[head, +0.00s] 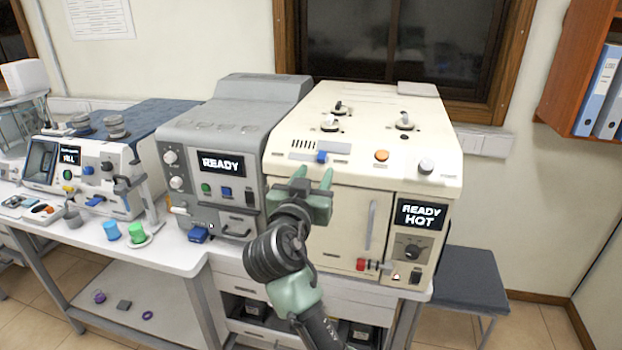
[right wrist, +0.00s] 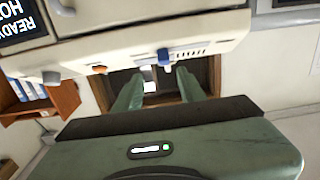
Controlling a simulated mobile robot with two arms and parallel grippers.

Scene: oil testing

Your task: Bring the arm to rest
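My right gripper (head: 313,177) is raised in front of the cream machine (head: 352,192). Its two green fingers point up, spread apart, with nothing between them. In the right wrist view the same gripper (right wrist: 158,86) is open and empty, and the machine's front edge (right wrist: 210,42) shows upside down above the fingers. A blue knob (head: 321,157) on the machine is just above the fingertips in the head view; I cannot tell how far apart they are. My left gripper is in neither view.
A grey machine (head: 222,150) reading READY stands left of the cream one, which reads READY HOT. Blue (head: 111,230) and green (head: 136,232) cups stand on the white bench (head: 180,255). A dark stool (head: 460,280) is at the right. An orange-brown shelf (head: 580,75) hangs upper right.

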